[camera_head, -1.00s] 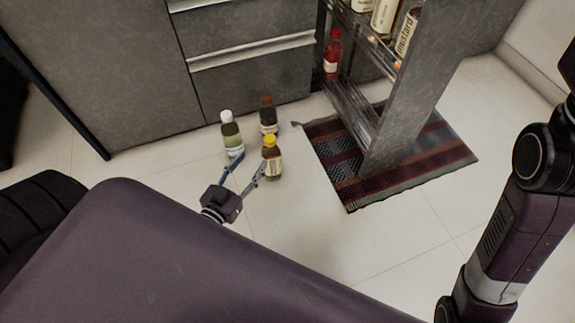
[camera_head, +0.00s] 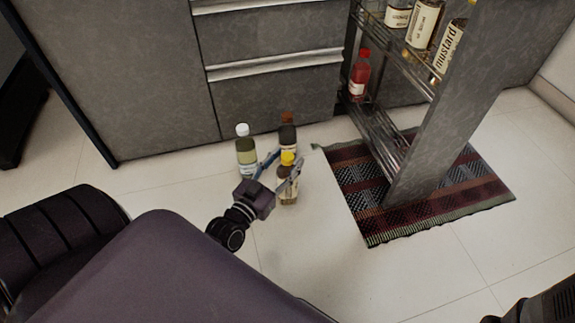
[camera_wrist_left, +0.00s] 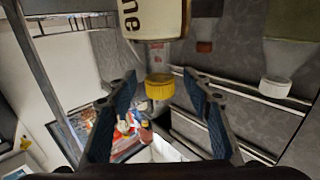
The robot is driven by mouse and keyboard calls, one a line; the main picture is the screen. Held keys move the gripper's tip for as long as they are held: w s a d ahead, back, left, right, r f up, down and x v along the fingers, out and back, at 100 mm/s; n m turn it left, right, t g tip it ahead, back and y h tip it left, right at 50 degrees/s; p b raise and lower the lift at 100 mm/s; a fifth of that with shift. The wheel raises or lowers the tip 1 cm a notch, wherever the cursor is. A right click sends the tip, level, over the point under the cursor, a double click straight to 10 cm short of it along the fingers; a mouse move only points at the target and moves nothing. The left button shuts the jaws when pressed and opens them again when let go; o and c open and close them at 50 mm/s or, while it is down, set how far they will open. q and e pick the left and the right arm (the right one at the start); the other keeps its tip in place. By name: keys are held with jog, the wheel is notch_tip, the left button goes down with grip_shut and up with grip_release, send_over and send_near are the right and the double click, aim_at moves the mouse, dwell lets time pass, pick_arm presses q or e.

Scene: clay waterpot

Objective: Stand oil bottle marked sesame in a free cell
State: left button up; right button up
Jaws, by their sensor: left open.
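A brown bottle with a yellow cap (camera_head: 288,193) stands on the floor. Its pale label is only partly in the left wrist view (camera_wrist_left: 153,20), with a few upside-down letters, so I cannot read the full name. My left gripper (camera_head: 280,170) is open, its fingers on either side of the yellow-capped bottle near its top. In the wrist view the yellow cap (camera_wrist_left: 159,88) lies between the spread fingers, with no clear contact. My right gripper is out of view.
A white-capped bottle (camera_head: 246,158) and a dark brown-capped bottle (camera_head: 288,137) stand close behind the yellow-capped one. A red bottle (camera_head: 360,76) and several labelled bottles, including one marked mustard (camera_head: 449,48), stand in the rack. A striped rug (camera_head: 455,205) lies under it. Floor in front is clear.

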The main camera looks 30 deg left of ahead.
pick_arm(q)
jog(key=shift+w, duration=0.45)
grip_shut()
jog(key=shift+r, duration=0.15)
